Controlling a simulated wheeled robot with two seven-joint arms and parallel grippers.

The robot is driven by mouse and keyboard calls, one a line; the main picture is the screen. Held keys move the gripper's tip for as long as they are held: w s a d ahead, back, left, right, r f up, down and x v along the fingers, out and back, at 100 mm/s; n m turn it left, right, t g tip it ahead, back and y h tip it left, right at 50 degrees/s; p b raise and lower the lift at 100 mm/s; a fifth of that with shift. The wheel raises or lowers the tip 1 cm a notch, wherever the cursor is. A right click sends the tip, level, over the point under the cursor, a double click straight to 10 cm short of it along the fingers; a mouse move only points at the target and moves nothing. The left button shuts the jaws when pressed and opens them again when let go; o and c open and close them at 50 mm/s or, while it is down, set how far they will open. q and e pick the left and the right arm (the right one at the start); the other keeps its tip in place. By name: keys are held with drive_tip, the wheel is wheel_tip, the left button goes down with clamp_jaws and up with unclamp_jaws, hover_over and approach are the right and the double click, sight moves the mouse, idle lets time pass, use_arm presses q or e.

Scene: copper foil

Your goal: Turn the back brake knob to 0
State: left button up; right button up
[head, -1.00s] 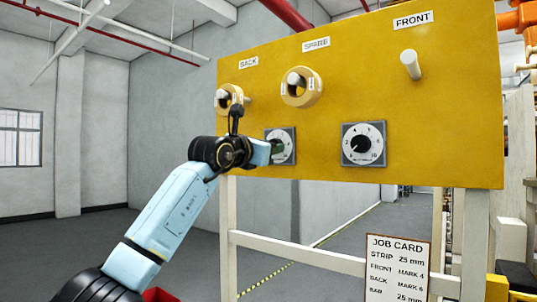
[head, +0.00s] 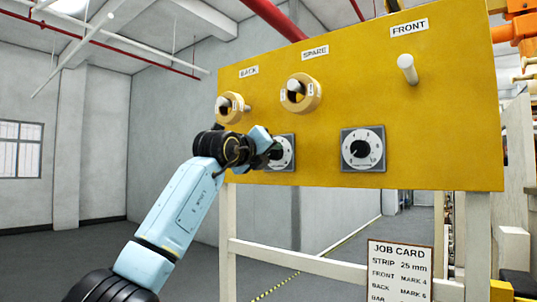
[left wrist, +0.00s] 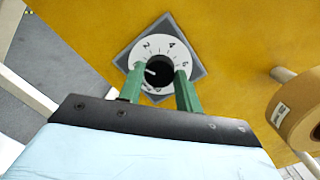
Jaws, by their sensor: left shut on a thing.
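The back brake knob (left wrist: 159,71) is black with a white pointer mark, on a round white numbered dial on a grey square plate. In the left wrist view the 2, 4 and 6 show at its top and right. The pointer faces left, towards the left finger; the number there is partly hidden. My left gripper (left wrist: 160,82) has its green fingers on either side of the knob, shut on it. In the head view my left gripper (head: 273,151) hides part of the back dial (head: 288,154). My right gripper is not in view.
The yellow panel (head: 440,130) carries a second dial, the front one (head: 362,149), to the right. Above are the back reel (head: 229,107), the spare reel (head: 301,93) and a bare front peg (head: 407,68). A job card (head: 400,270) hangs below.

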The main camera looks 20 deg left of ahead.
use_arm(q)
drive_tip(key=shift+n, duration=1.6)
drive_tip(key=shift+g, duration=0.3)
drive_tip(key=o, duration=1)
